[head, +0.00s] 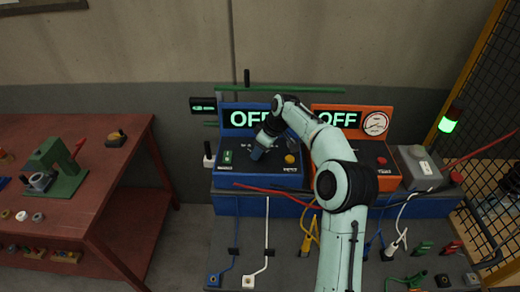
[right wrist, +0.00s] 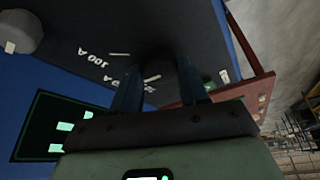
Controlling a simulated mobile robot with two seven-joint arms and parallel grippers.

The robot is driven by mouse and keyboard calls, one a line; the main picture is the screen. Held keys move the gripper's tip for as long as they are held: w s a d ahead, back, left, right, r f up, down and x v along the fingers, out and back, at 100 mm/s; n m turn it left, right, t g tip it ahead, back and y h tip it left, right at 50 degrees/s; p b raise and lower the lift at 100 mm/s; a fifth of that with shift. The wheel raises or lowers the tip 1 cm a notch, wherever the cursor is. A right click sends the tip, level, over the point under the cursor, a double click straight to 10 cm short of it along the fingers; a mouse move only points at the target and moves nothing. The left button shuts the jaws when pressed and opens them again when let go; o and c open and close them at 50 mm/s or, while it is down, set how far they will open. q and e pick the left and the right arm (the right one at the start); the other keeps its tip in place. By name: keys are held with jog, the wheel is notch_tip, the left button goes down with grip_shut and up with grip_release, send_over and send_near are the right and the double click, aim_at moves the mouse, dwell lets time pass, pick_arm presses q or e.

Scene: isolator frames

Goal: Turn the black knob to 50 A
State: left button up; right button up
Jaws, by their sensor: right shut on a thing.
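The black knob (right wrist: 162,72) stands on the dark sloped panel of the blue machine (head: 240,205). White tick marks and lettering are printed beside it; "100 A" is legible, and another label is partly covered by a finger. My right gripper (right wrist: 160,88) is shut on the knob, one finger on each side. In the head view my right gripper (head: 262,146) reaches down to the blue machine's panel and hides the knob. The knob's pointer direction cannot be read. The blue machine's display (head: 240,119) reads OFF. My left gripper is not in view.
A yellow knob (head: 290,158) sits right of my gripper on the same panel. An orange machine (head: 345,143), also showing OFF, stands close on the right, with a grey box (head: 416,168) beyond. Cables hang in front. A red table (head: 125,205) stands left.

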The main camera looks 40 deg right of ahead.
jog(key=shift+n, duration=0.5)
jog(key=o, duration=1.1)
jog(key=shift+c, duration=0.2)
jog(key=v, duration=1.3)
jog(key=shift+d+r, duration=0.2)
jog(key=shift+d, duration=0.15)
jog(key=shift+w+y, duration=0.1)
jog(key=shift+y, duration=0.2)
